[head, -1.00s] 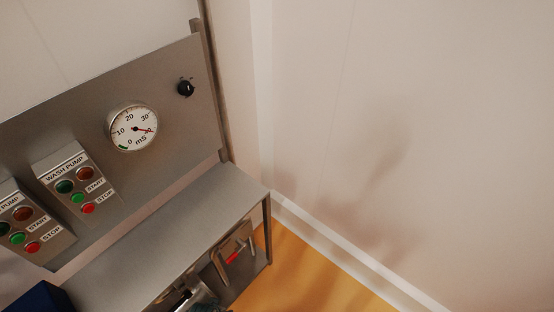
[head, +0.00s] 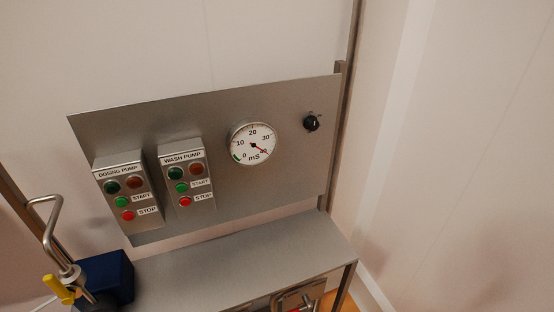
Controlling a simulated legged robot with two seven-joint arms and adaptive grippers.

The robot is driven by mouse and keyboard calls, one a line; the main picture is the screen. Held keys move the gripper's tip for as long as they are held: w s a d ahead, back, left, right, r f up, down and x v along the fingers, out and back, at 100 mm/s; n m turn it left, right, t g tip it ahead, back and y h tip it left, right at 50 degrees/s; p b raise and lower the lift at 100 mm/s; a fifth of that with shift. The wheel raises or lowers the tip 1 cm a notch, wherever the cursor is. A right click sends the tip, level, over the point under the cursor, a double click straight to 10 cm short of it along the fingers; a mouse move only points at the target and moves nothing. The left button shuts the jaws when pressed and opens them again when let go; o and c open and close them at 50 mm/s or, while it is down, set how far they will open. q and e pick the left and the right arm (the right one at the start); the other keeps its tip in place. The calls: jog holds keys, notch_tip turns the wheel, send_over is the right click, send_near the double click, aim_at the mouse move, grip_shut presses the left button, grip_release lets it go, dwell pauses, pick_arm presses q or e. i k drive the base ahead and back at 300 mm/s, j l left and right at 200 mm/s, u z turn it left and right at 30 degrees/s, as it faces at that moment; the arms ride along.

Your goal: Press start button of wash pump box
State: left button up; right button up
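The wash pump box (head: 182,173) is a small grey box on the steel panel, right of the dosing pump box. It has a dark green lamp and a dark red lamp at the top. Below them are a bright green start button (head: 181,188), labelled START, and a red stop button (head: 185,202), labelled STOP. Nothing covers the box. Neither of my grippers shows in the head view.
The dosing pump box (head: 126,190) has the same layout. A round mS gauge (head: 253,144) and a black knob (head: 311,123) are on the steel panel (head: 284,182). Below is a steel shelf (head: 235,255). A blue block (head: 108,275) and a bent pipe with yellow handle (head: 62,290) stand at the lower left.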

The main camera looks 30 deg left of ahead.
aim_at(180, 188)
jog(key=u, duration=1.75)
